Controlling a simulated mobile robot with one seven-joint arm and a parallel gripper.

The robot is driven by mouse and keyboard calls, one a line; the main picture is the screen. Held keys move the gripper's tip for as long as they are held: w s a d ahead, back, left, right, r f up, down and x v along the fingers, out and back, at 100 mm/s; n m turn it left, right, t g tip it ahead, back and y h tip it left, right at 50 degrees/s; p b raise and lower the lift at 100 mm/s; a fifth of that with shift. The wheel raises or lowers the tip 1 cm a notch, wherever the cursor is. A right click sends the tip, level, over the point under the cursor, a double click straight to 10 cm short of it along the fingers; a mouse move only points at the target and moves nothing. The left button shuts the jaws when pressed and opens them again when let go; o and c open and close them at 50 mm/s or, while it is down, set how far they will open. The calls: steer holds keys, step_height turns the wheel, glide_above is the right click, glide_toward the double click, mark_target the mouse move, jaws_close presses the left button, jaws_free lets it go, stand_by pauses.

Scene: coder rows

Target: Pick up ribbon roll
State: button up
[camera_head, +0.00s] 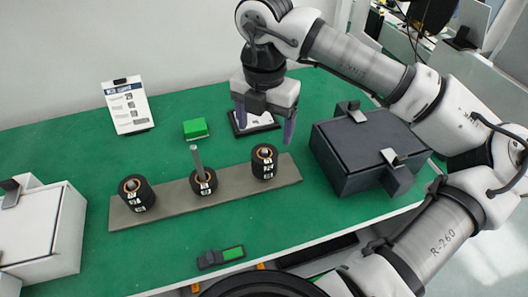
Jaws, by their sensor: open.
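Three dark rolls with white labels and copper-coloured cores stand on a long grey board (232,189). I take these for ribbon rolls. The left roll (137,194) and the right roll (264,162) stand near the board's ends. The middle roll (204,182) is lower, and a grey post (196,157) rises from its centre. My gripper (265,135) points down with its fingers apart and nothing between them. In the picture it is just above the right roll, apart from it; its exact height is unclear.
A dark lidded box (366,150) stands right of the board. A black-framed card (254,122) lies behind my gripper. A green block (195,128) and an upright printed sign (127,105) are farther back. A small black-and-green device (221,256) lies in front; a white box (42,228) is left.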

mark_target(264, 150)
steer(key=shift+f+p, duration=1.1)
steer(key=shift+f, duration=2.9)
steer(key=shift+c, duration=0.5)
steer(key=c, duration=1)
